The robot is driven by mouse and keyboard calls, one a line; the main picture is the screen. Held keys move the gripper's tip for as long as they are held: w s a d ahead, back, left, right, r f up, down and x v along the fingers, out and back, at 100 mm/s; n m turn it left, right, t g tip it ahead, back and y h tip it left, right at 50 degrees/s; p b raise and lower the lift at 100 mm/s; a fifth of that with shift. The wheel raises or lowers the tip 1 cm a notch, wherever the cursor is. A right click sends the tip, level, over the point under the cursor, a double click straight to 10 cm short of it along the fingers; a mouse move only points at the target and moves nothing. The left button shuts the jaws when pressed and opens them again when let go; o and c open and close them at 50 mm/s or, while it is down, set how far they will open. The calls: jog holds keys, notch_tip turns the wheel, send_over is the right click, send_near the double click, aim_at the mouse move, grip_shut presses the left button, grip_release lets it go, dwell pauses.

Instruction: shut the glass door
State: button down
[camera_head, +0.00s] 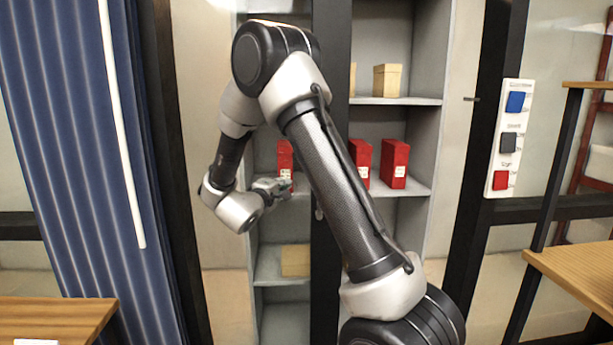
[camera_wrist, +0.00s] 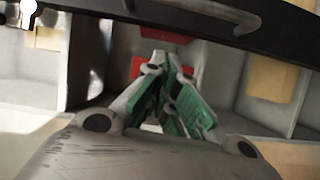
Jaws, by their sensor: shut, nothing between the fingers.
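The glass door shows as a dark upright frame (camera_head: 331,60) in front of the grey shelving in the head view. Its clear pane is hard to make out, and how far it stands open I cannot tell. In the wrist view its dark frame bar (camera_wrist: 160,22) crosses the top, with a pale metal fitting on it. My gripper (camera_head: 286,187) is left of the frame at the height of the red boxes. In the wrist view my gripper (camera_wrist: 167,60) has its green-padded fingers together and empty, tips just below the bar; contact cannot be told.
Red boxes (camera_head: 394,163) stand on the middle shelf, and tan boxes (camera_head: 387,80) stand above and below. A blue curtain (camera_head: 75,120) hangs left. A white button panel (camera_head: 508,138) is right. Wooden tabletops (camera_head: 52,320) stand at both sides.

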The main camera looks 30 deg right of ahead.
jog(key=w+d+n, duration=0.1)
jog(key=w+d, duration=0.2)
jog(key=d, duration=0.8)
jog(key=shift+w+r, duration=0.2)
jog(key=shift+r, duration=0.05)
jog(key=shift+d, duration=0.15)
jog(key=s+d, duration=0.7)
jog(key=d, duration=0.7)
jog(key=s+d, duration=0.8)
jog(key=d, duration=0.7)
jog(key=s+d, duration=0.8)
jog(key=d, duration=0.7)
jog(key=shift+d, duration=0.15)
jog(key=shift+s, duration=0.15)
